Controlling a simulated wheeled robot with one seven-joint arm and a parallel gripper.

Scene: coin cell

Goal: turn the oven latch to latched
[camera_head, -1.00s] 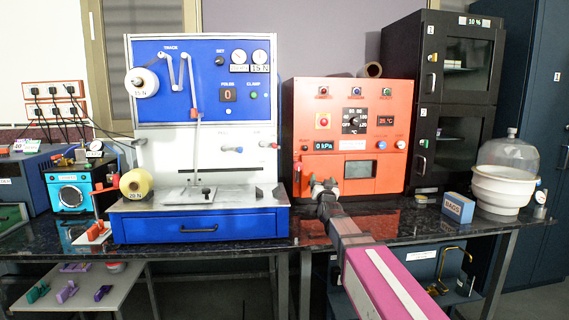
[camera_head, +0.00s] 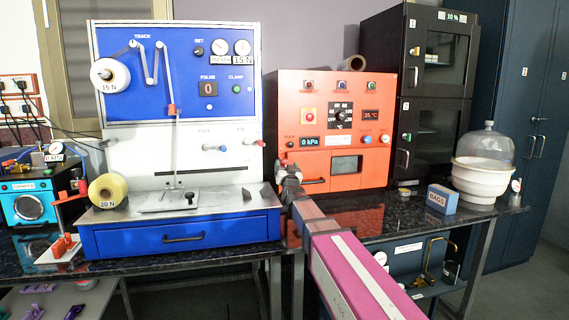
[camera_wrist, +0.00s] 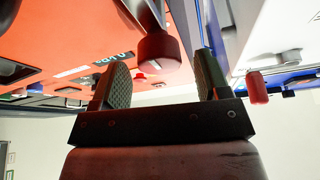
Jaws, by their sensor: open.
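The orange oven (camera_head: 375,120) stands on the dark bench, with its dial, displays and small door window on the front. My gripper (camera_head: 289,170) is in front of the lower left part of the oven front. In the wrist view my gripper (camera_wrist: 162,80) is open, and its two dark fingers point towards the oven front. A dark red knob on a bar (camera_wrist: 160,50), apparently the oven latch handle, shows between and beyond the fingertips. I cannot tell whether either finger touches it. In the head view my gripper and arm hide that area, so the latch's angle is unclear.
The blue and white machine (camera_head: 180,215) stands close on the left; its red-ended knob (camera_wrist: 257,88) shows right of the fingers in the wrist view. A blue box (camera_head: 441,199) and a glass-domed vessel (camera_head: 483,180) stand to the right. A black cabinet (camera_head: 386,60) is behind.

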